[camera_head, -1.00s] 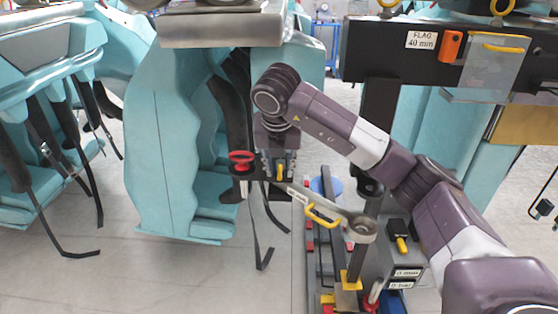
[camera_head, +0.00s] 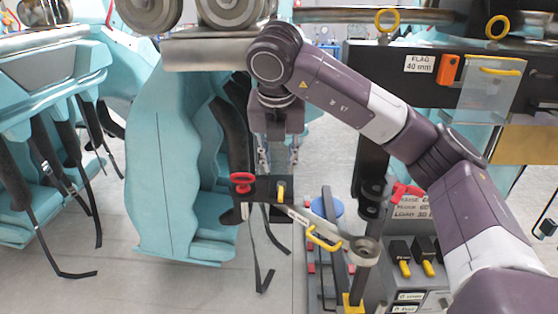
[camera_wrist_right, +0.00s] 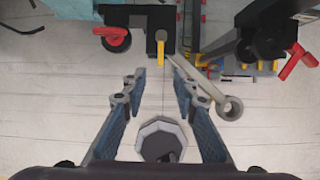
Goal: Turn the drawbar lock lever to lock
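The pale drawbar arm (camera_head: 306,219) slants right from the block to a ring end (camera_head: 364,247). My right gripper (camera_head: 278,168) is open and empty, its fingers just above and behind the block in the head view. In the wrist view the right gripper (camera_wrist_right: 160,85) has its fingers apart, with the lever beyond their tips. The left gripper is out of view.
A red lever (camera_head: 405,191) and other yellow levers (camera_head: 404,268) stand right. A teal coaster car (camera_head: 170,170) is left; open floor lies in front.

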